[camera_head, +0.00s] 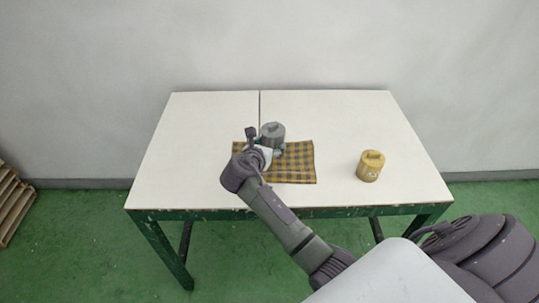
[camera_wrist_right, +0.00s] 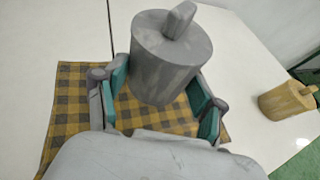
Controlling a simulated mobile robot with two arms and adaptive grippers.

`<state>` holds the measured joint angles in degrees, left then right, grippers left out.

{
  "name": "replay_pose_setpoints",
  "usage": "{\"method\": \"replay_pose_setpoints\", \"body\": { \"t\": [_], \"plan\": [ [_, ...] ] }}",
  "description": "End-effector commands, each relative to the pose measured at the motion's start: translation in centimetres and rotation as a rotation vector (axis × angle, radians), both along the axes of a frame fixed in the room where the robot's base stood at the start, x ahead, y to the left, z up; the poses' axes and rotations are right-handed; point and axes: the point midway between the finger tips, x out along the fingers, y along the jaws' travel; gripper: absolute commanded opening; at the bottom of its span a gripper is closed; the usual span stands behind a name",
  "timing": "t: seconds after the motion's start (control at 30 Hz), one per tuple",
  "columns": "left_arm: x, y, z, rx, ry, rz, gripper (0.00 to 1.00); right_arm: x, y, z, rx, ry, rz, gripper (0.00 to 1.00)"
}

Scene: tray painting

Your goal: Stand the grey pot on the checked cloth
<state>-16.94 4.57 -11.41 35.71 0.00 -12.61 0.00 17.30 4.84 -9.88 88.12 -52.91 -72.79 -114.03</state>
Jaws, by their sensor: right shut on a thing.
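The grey pot (camera_head: 272,131) has a lid with a block-shaped knob and is upright over the back part of the checked cloth (camera_head: 300,169). My right gripper (camera_head: 271,148) is shut on the pot's side. In the right wrist view the pot (camera_wrist_right: 172,65) stands between the teal finger pads of the right gripper (camera_wrist_right: 160,92), with the yellow-brown and dark checked cloth (camera_wrist_right: 70,105) below it. I cannot tell whether the pot's base touches the cloth. The gripper and forearm hide the cloth's left part in the head view. My left gripper is not in view.
A yellow pot (camera_head: 370,166) stands on the white table (camera_head: 200,125) to the right of the cloth; it also shows in the right wrist view (camera_wrist_right: 287,101). The table's left side and back right are clear. Wooden slats (camera_head: 12,205) lean at the far left.

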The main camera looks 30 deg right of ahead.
Motion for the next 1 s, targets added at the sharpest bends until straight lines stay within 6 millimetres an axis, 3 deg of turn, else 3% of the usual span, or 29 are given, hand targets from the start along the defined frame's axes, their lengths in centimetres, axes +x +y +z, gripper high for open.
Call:
{"method": "replay_pose_setpoints", "body": {
  "t": [0.27, 1.0],
  "plan": [
    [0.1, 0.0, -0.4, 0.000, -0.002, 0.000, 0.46, 0.0, 0.0, -3.5, -0.001, -0.001, 0.001, 0.17],
    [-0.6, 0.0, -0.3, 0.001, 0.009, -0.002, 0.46, -0.1, 0.0, -4.8, -0.002, -0.001, 0.001, 0.17]
  ]
}}
